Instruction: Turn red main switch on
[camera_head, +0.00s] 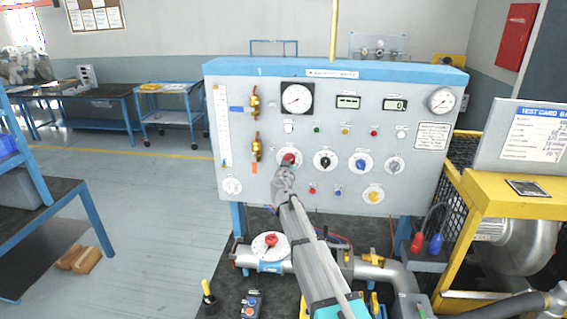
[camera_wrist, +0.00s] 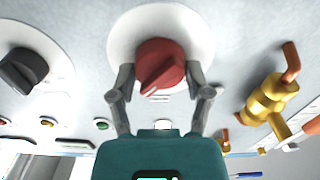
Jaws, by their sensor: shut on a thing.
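The red main switch (camera_head: 289,159) is a red rotary knob on a round white plate, at the left middle of the grey panel (camera_head: 270,185). In the wrist view the red knob (camera_wrist: 159,65) sits between my two fingers, its ridge slanting toward the lower left. My gripper (camera_head: 284,173) reaches up to the panel and is shut on the red knob. In the wrist view my gripper (camera_wrist: 160,85) has one finger on each side of it. In the head view my gripper partly hides the lower part of the knob and plate.
A black knob (camera_head: 325,161) and a blue knob (camera_head: 362,162) sit to the right on the panel. Brass valves (camera_head: 256,147) stick out at its left. Below is a pipe with a red-handled dial (camera_head: 270,241). A yellow frame (camera_head: 500,195) stands at the right.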

